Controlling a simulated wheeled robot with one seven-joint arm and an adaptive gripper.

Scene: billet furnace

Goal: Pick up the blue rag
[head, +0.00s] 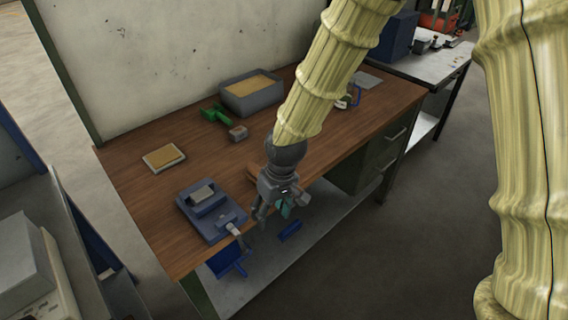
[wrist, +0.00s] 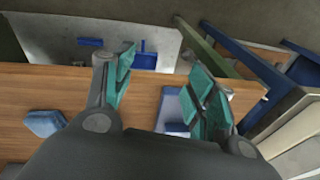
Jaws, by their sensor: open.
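A small blue piece, which looks like the blue rag (wrist: 45,122), lies on the wooden bench top at the left of the wrist view. I cannot make it out in the head view, where my arm covers part of the bench. My gripper (head: 283,208) is at the bench's front edge, pointing down, with its teal-padded fingers apart. In the wrist view my gripper (wrist: 163,80) is open with nothing between the fingers, and the blue piece is outside them to the left.
A grey tray (head: 252,97), a green tool (head: 215,114) and a tan pad (head: 164,157) are farther back. A blue bin (head: 228,258) and a blue block (head: 290,230) are below the bench top.

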